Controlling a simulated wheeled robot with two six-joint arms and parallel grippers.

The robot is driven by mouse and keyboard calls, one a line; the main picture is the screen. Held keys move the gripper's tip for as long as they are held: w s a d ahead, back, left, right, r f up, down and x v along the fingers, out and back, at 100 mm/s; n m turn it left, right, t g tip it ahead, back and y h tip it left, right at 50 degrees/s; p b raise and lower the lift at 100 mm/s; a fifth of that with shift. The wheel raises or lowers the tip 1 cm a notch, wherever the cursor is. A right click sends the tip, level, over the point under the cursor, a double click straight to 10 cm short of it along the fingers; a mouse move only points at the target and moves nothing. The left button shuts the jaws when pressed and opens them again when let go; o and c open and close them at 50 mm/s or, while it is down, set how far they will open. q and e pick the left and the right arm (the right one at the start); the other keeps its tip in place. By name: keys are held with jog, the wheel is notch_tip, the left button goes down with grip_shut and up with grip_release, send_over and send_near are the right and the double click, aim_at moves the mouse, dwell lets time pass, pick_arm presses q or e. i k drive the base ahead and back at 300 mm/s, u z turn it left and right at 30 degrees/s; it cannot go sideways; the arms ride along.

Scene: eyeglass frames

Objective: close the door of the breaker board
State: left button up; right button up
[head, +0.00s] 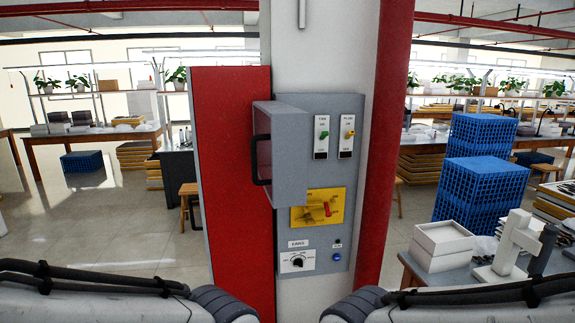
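The breaker board (345,225) is a grey upright panel on a white column in the middle of the head view. A grey box-like door (290,150) stands out from its upper left part, so it looks open. A black bar handle (257,160) is on the door's left edge. To the right of the door are a green switch (323,135) and a yellow switch (349,133). Below are a yellow plate with a red rotary switch (326,209) and a black dial (298,261). Only links of my two arms show at the bottom; both grippers are out of view.
A tall red panel (228,240) stands behind and left of the door. A red pillar edge (385,150) is on the right. Blue crates (478,195) and a table with a white box (441,240) stand at right. Floor at left (110,230) is clear.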

aim_at(279, 144)
jog(key=z, duration=0.65)
jog(key=i, duration=0.45)
jog(key=u, duration=0.95)
